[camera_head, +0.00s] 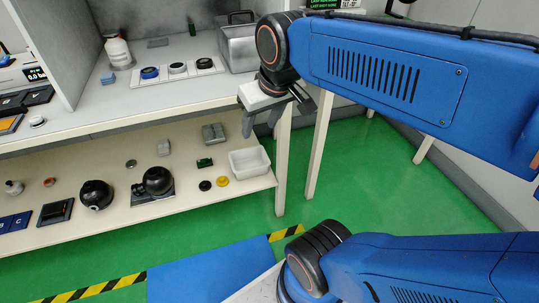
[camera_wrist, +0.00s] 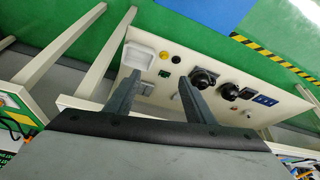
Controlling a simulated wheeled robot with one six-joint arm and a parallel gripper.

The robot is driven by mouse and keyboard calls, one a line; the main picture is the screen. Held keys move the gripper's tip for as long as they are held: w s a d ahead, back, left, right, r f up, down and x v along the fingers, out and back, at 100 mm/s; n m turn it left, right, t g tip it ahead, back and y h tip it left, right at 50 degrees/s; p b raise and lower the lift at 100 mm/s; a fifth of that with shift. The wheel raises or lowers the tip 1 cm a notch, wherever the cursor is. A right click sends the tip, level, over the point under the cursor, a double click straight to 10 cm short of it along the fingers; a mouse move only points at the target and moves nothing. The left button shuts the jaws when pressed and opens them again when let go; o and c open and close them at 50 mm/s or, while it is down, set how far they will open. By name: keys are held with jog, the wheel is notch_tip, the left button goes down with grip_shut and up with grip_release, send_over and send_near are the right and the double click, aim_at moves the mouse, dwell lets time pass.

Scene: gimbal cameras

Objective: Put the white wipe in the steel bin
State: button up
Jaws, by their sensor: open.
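My gripper (camera_head: 262,128) is open and empty, pointing down in front of the right end of the bench. In the wrist view its two fingers (camera_wrist: 160,80) are spread, with the lower shelf beyond. A grey metal box with a raised handle (camera_head: 238,48), seemingly the steel bin, stands at the right end of the bench top, behind my gripper. A small pale block (camera_head: 164,147) lies at the back of the lower shelf; it may be the white wipe, but I cannot tell. A folded pale blue piece (camera_head: 108,77) lies on the bench top.
The lower shelf (camera_head: 110,222) holds a white tray (camera_head: 249,162), black round objects (camera_head: 158,181), a yellow disc (camera_head: 222,181) and a grey box (camera_head: 213,132). A white bottle (camera_head: 117,48) and a strip of rings (camera_head: 178,70) stand on the bench top.

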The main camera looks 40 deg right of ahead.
jog(key=s+a+f, duration=0.1)
jog(key=s+f, duration=0.4)
jog(key=shift+s+a+f+n, duration=0.2)
jog(key=shift+s+f+n, duration=0.1)
jog(key=shift+s+f, duration=0.05)
dwell(1.6)
